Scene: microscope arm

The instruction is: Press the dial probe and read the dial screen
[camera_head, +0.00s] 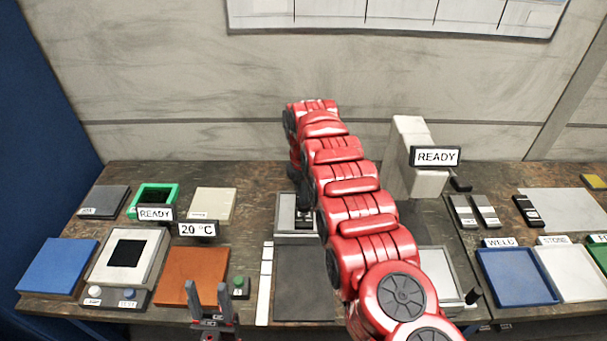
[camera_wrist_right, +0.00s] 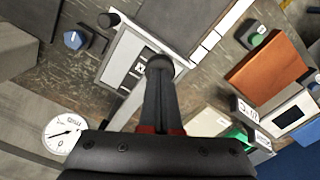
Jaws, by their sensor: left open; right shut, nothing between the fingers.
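The dial (camera_wrist_right: 62,134), a round white face with a dark needle, shows at the lower left of the right wrist view; its small print is too blurred to read. A pale stand base (camera_wrist_right: 120,60) with dark marks lies beneath my right gripper (camera_wrist_right: 160,66). That gripper is shut and empty, its fingers reaching over the base; I cannot tell whether the tips touch anything. In the head view the base (camera_head: 285,213) is partly covered by my red right arm, and I cannot make out the dial or probe. My left gripper (camera_head: 214,310) is open and empty at the front edge.
An orange plate (camera_head: 193,275), a white device with a black screen (camera_head: 125,253) and a blue plate (camera_head: 57,265) lie left. Blue (camera_head: 515,300) and white trays sit right.

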